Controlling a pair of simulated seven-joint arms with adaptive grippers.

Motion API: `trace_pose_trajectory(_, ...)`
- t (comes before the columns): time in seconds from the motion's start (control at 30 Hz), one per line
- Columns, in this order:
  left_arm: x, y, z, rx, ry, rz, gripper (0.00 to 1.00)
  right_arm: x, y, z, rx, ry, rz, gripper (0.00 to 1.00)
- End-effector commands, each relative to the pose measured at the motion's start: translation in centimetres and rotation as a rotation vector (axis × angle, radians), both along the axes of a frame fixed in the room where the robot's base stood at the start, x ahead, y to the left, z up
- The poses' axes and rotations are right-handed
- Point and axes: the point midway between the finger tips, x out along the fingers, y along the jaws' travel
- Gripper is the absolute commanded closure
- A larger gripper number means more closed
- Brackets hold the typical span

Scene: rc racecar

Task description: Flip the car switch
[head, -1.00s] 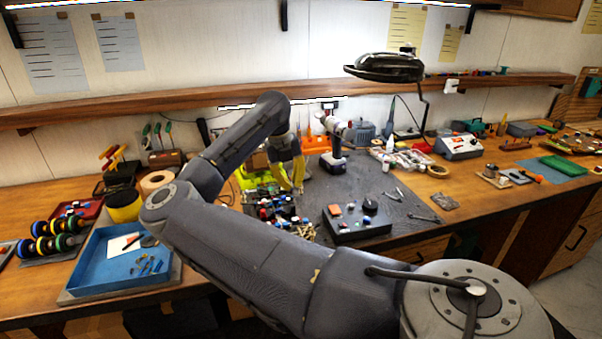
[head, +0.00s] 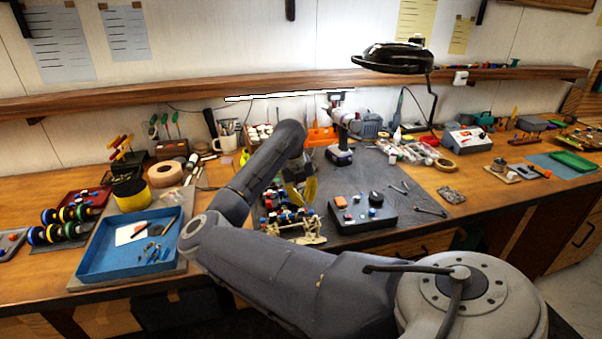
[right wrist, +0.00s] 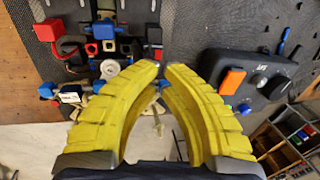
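The racecar (head: 290,222), a bare chassis with red, blue and black parts, sits on the dark mat, partly covered by my right arm. My right gripper (head: 304,196), with yellow fingers, is over the car's right side. In the right wrist view the gripper (right wrist: 163,65) has its fingertips almost together, with nothing visible held between them. The car's parts (right wrist: 105,31) lie beyond and left of the fingers in that view, partly hidden by them. I cannot make out which part is the switch. My left gripper is not in view.
A black control box (head: 362,212) with an orange button and a black knob stands right of the car. A drill (head: 341,150) stands behind. Small tools (head: 430,211) lie on the mat's right side. A blue tray (head: 98,262) is at the left.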

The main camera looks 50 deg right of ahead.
Motion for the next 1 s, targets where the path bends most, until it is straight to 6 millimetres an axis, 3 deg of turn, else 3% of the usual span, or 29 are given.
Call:
trace_pose_trajectory(0.2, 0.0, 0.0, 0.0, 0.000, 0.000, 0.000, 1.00, -0.3, -0.5, -2.5, -0.001, 0.002, -0.001, 1.00)
trace_pose_trajectory(0.4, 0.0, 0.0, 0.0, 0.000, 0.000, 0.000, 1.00, -0.4, -0.6, -3.5, -0.001, 0.001, 0.000, 1.00)
trace_pose_trajectory(1.0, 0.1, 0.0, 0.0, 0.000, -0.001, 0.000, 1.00, -0.5, -0.8, -4.0, 0.034, -0.023, -0.004, 1.00)
